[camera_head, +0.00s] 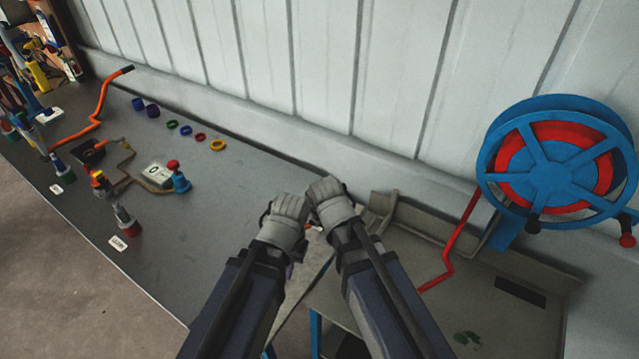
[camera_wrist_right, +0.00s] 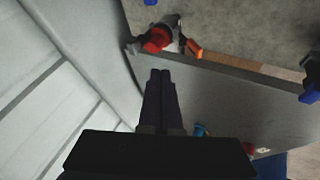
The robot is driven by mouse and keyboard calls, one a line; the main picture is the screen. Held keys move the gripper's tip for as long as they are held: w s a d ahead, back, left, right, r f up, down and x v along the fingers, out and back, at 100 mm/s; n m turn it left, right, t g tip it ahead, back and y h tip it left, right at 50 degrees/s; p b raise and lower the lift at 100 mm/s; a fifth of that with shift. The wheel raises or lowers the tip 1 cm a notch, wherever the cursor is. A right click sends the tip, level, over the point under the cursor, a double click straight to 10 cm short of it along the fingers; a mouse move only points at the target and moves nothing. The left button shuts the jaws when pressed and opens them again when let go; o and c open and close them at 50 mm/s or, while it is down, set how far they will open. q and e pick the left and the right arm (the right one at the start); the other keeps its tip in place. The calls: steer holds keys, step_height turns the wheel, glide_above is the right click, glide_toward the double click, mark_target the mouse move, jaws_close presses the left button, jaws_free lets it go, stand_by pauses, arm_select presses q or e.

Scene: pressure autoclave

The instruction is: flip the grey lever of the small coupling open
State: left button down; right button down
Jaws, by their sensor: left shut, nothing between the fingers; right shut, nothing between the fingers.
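Several small fittings stand along the left part of the dark bench. My right gripper (camera_head: 327,190) is shut and empty, close beside the left one. In the right wrist view its dark fingers (camera_wrist_right: 161,76) are together. A red round fitting (camera_wrist_right: 157,39) with grey parts shows just beyond their tips, apart from them.
A blue valve with a red knob (camera_head: 178,178) stands beside a gauge box (camera_head: 156,174). Coloured rings (camera_head: 217,145) lie near the wall. A blue and red hose reel (camera_head: 555,165) is at the right. The bench (camera_head: 225,255) is clear left of my arms.

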steer(key=shift+w+a+r, duration=0.1)
steer(key=shift+w+r, duration=0.05)
steer(key=shift+r, duration=0.05)
